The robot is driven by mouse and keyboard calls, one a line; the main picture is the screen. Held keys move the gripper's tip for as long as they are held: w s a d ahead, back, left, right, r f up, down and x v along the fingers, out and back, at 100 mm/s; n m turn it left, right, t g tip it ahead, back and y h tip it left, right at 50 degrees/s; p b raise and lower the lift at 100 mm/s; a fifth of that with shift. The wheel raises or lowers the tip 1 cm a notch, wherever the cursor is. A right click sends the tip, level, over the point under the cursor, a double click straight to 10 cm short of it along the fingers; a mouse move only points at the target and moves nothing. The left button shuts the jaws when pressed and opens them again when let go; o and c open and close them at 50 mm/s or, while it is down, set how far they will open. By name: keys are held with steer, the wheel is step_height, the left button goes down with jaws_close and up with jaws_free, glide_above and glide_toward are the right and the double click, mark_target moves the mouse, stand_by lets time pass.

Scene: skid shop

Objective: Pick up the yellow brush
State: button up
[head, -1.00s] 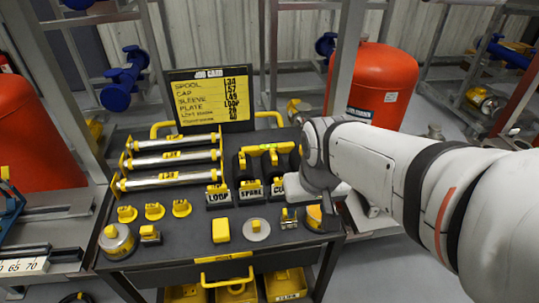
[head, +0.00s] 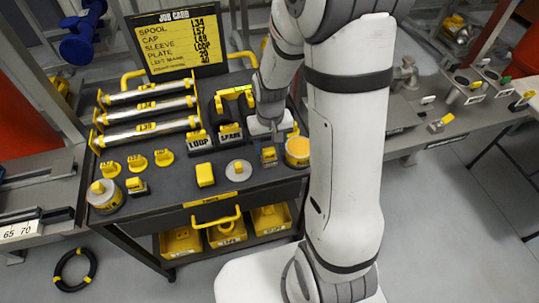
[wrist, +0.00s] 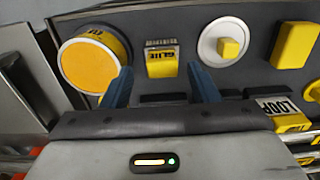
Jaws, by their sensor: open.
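No thing is plainly a brush. A small yellow block with a dark underside (head: 136,186) lies at the front left of the dark cart top, beside a round tin; it may be the brush. My gripper (wrist: 160,84) is open and empty, its two blue fingers apart. Between and beyond the fingertips is a small yellow block with a dark lettered edge (wrist: 162,58), seemingly reading GLUE; it also shows in the head view (head: 268,155). I cannot tell whether this one is the brush. In the head view my gripper is above the cart's right part, its fingertips unclear.
Near the gripper are an orange-topped tin (wrist: 85,65), a pale disc with a yellow knob (wrist: 229,42) and a plain yellow block (wrist: 295,45). LOOP (head: 199,141) and SPARE signs, metal tubes (head: 150,121) and a job card (head: 178,42) stand behind. Yellow bins (head: 226,234) sit below.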

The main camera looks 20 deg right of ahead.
mark_target(269, 150)
steer(key=shift+w+a+f+p, duration=0.1)
steer(key=shift+f+p, duration=0.05)
steer(key=shift+f, duration=1.1)
steer(key=shift+w+f+p, duration=0.1)
steer(key=shift+f+p, duration=0.05)
steer(key=shift+f, duration=1.1)
steer(key=shift+c, duration=0.5)
steer(key=c, duration=0.7)
steer(key=shift+o, duration=0.2)
step_height(269, 150, up, 10)
steer(key=shift+r, duration=0.1)
